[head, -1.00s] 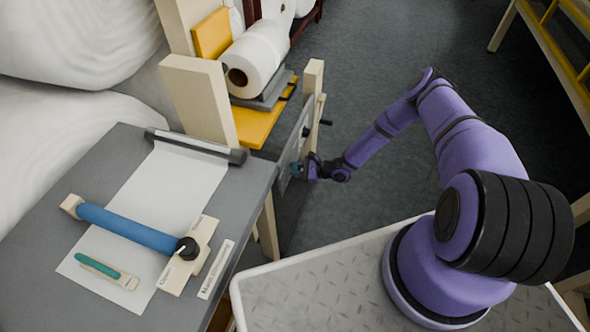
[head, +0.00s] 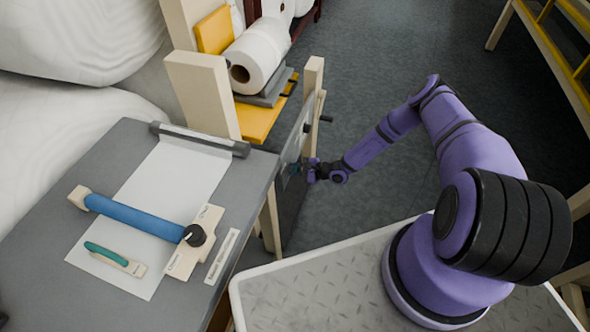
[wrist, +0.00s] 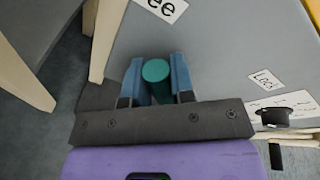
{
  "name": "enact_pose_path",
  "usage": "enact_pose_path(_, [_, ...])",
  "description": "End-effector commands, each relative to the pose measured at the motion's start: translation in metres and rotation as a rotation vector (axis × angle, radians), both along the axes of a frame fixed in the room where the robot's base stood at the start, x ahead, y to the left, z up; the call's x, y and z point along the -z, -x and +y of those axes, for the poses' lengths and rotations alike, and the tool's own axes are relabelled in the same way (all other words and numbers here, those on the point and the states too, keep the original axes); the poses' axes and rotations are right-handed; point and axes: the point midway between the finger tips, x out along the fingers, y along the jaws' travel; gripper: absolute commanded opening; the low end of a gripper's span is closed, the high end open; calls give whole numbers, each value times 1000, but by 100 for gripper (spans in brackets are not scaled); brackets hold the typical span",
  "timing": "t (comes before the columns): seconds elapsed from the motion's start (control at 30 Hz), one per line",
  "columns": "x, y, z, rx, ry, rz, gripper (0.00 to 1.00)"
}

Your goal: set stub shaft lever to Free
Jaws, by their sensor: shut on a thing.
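The stub shaft lever's round teal end (wrist: 155,70) is between the two blue fingers of my gripper (wrist: 157,78) in the wrist view. The fingers are shut on it. A label ending in "ee" (wrist: 163,8), cut off by the top edge, lies above the fingers on the grey panel. A "Lock" label (wrist: 266,79) lies to their right. In the head view my gripper (head: 298,169) is at the upright panel beyond the grey table's right edge. The lever is small and mostly hidden there, so its exact angle is unclear.
A black knob (wrist: 275,117) sits right of the fingers. The grey table (head: 60,270) carries a blue roller (head: 135,219) and a green-handled tool (head: 105,253). Open floor (head: 350,100) lies right of the panel.

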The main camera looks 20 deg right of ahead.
Motion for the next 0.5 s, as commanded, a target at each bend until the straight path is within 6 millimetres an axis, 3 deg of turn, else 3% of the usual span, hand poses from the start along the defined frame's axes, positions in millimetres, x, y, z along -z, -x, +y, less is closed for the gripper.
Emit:
enact_pose_path(0.13, [1,1,-1,-1,3,0,0])
enact_pose_path(0.17, [1,1,-1,-1,3,0,28])
enact_pose_path(0.27, [1,1,-1,-1,3,0,48])
enact_pose_path(0.5, [0,0,0,-1,2,1,48])
